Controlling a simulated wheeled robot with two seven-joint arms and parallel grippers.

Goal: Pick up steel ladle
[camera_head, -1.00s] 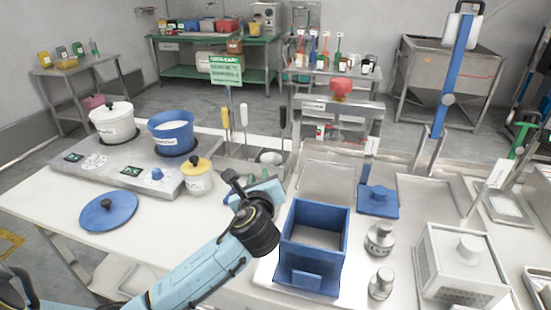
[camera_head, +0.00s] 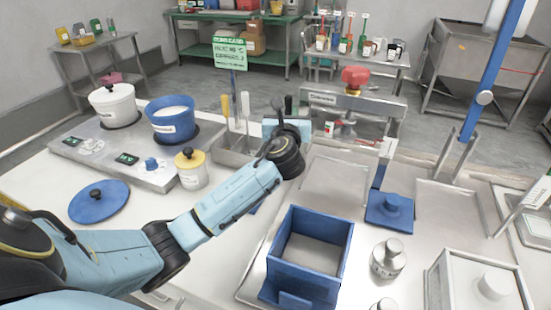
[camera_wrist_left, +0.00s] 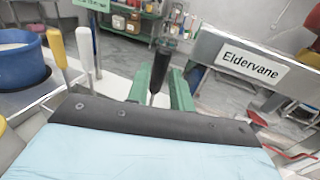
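A black-handled tool (camera_wrist_left: 163,58), which looks like the steel ladle, stands upright ahead of my left gripper. Its handle also shows in the head view (camera_head: 288,102), just beyond the wrist; its lower end is hidden now. My left gripper (camera_wrist_left: 163,80) has two green fingers, spread apart, with the black handle and its thin steel stem between them. I cannot tell whether either finger touches it. In the head view my left gripper (camera_head: 287,123) is largely hidden behind its own wrist. My right gripper is out of view.
A yellow-handled tool (camera_head: 225,106) and a white-handled tool (camera_head: 244,105) stand close by on the left in a steel holder (camera_head: 232,154). A steel frame labelled Eldervane (camera_wrist_left: 248,66) is close on the right. A blue box (camera_head: 311,255) stands nearer the front.

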